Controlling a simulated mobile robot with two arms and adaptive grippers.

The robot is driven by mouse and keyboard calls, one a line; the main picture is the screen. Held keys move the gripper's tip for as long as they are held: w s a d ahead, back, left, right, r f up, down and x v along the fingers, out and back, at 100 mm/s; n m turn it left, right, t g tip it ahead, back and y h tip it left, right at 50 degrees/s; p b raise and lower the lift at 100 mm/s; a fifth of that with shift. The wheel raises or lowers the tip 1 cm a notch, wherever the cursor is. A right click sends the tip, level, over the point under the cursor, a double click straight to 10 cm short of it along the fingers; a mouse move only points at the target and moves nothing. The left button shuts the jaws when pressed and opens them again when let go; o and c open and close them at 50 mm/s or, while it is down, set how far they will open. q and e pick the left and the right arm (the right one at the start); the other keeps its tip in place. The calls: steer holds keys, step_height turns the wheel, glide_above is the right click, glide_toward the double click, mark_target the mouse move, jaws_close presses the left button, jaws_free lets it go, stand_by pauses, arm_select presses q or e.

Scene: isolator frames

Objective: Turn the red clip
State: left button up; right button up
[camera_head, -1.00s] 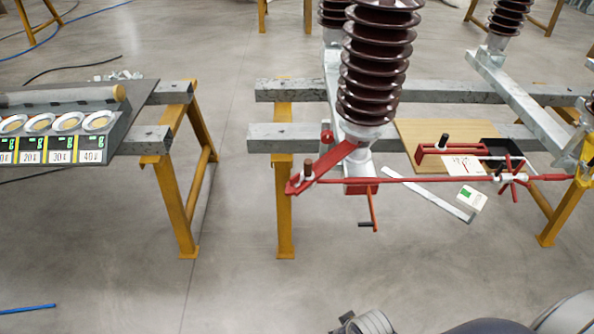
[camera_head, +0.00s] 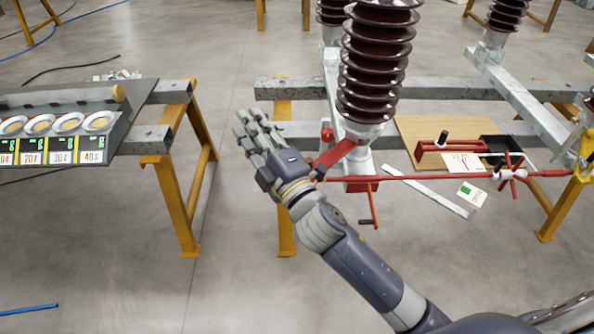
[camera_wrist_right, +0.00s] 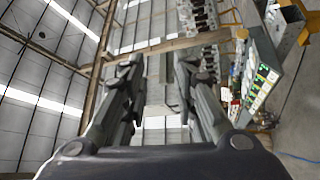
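Several red metal parts show in the head view, and I cannot tell for sure which is the red clip. A red arm (camera_head: 335,157) sits at the foot of the brown insulator (camera_head: 375,65). A thin red rod (camera_head: 420,179) runs right from it to a red cross-shaped handle (camera_head: 513,175). A red crank (camera_head: 373,205) hangs below. My right gripper (camera_head: 256,130) is left of the red arm, and its wrist hides the arm's left end. In the right wrist view its fingers (camera_wrist_right: 157,90) are apart with nothing between them. My left gripper is out of view.
A red bracket (camera_head: 447,157) lies on a wooden board (camera_head: 412,130) beside a black tray (camera_head: 500,147). Grey beams (camera_head: 280,135) on yellow trestles (camera_head: 284,200) carry the insulators. A weight bench (camera_head: 145,92) stands left. The floor between the benches is clear.

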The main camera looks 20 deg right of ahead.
steer(key=s+a+r+n+g+y, duration=0.25)
steer(key=a+r+n+y, duration=0.45)
steer(key=a+n+y, duration=0.55)
steer(key=s+a+f+n+g+y, duration=0.1)
steer(key=s+a+n+g+y, duration=0.3)
steer(key=n+g, duration=0.9)
step_height(320, 180, down, 7)
steer(key=a+n+g+h, duration=0.2)
steer(key=n+g+h, duration=0.2)
steer(key=n+h, duration=0.45)
steer(key=w+d+f+n+h, duration=0.5)
steer(key=d+f+n+h, duration=0.25)
steer(key=d, duration=0.55)
steer(key=w+d+r+h, duration=0.25)
steer(key=d+h, duration=0.45)
steer(key=d, duration=0.8)
steer(key=shift+y, duration=0.25)
steer(key=f, duration=0.3)
steer(key=f+p, duration=0.1)
steer(key=f, duration=0.3)
steer(key=w+f+p, duration=0.1)
steer(key=f, duration=0.3)
steer(key=shift+d+f, duration=0.15)
steer(key=shift+f, duration=0.05)
